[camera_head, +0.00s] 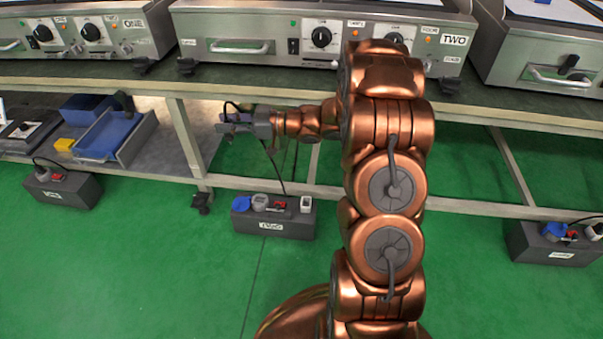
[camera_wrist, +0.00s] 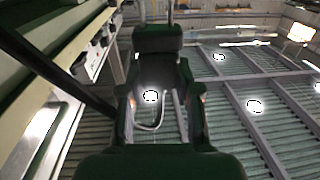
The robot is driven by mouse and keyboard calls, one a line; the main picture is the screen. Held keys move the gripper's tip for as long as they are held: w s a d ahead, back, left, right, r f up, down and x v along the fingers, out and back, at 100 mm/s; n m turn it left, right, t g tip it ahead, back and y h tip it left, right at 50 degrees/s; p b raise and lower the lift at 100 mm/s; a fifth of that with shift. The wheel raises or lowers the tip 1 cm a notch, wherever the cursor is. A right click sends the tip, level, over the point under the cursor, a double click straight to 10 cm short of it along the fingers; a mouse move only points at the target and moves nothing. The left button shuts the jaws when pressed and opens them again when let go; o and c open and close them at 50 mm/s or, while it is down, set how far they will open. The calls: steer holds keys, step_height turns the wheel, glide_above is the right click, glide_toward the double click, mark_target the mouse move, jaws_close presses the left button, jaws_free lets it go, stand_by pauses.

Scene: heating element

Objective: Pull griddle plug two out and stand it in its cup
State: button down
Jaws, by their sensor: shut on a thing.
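My gripper (camera_head: 232,124) is left of my arm, level with the lower part of the bench and well above the floor box marked TWO (camera_head: 272,226). It is shut on a small grey thing, apparently the plug, with a dark cable looping by it; the fingers hide most of it. In the wrist view the fingers (camera_wrist: 160,98) frame a dark block (camera_wrist: 158,40). On the box are a raised blue lid (camera_head: 243,203), a grey round socket (camera_head: 260,200) that looks empty, a red switch (camera_head: 281,204) and a white cup (camera_head: 306,203) that looks empty.
Griddle TWO (camera_head: 270,45) stands on the bench (camera_head: 250,88) above. A bench leg (camera_head: 188,140) is left of my gripper. A blue tray (camera_head: 108,135) is on the shelf. Other floor boxes stand at left (camera_head: 62,192) and right (camera_head: 550,245). Green floor in front is clear.

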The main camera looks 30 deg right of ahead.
steer(key=s+d+f+b, duration=0.2)
steer(key=d+f, duration=0.8)
steer(key=f, duration=0.4)
steer(key=s+d+f+m+t+b, duration=0.1)
steer(key=s+d+f+b, duration=0.1)
steer(key=d+f, duration=0.9)
step_height(320, 180, down, 4)
steer(key=shift+s+r+h, duration=0.2)
steer(key=shift+s+h, duration=0.2)
steer(key=shift+s, duration=0.4)
steer(key=shift+p, duration=0.3)
steer(key=shift+f+b, duration=0.55)
steer(key=shift+f, duration=2.35)
steer(key=shift+f, duration=2.35)
steer(key=c, duration=0.7)
jaws_free()
